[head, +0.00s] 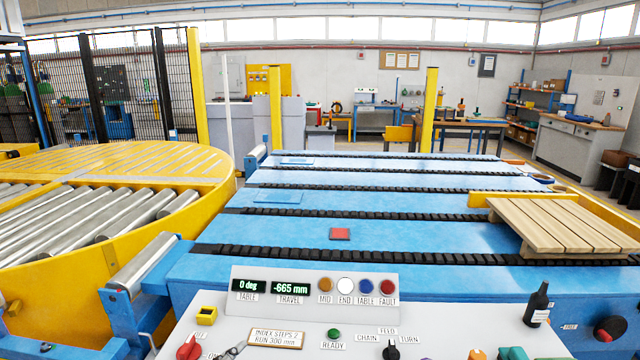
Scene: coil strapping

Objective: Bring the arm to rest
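Neither of my grippers can be made out in the head view, and no arm link shows clearly. The control console (300,335) stands at the bottom, in front of the blue chain conveyor (400,222). Its displays (270,287) read "0 deg" for TABLE and "-665 mm" for TRAVEL. The white END lamp (345,285) looks bright. A red knob (189,348) and a black selector knob (390,350) sit near the lower edge. A small grey and black item (233,351) is cut off at the bottom edge; I cannot tell what it is.
A yellow roller turntable (125,238) is at left. A wooden slatted pallet (560,225) lies on the conveyor's right end. A dark bottle (537,305) stands at the console's right. Yellow posts (428,108) rise behind.

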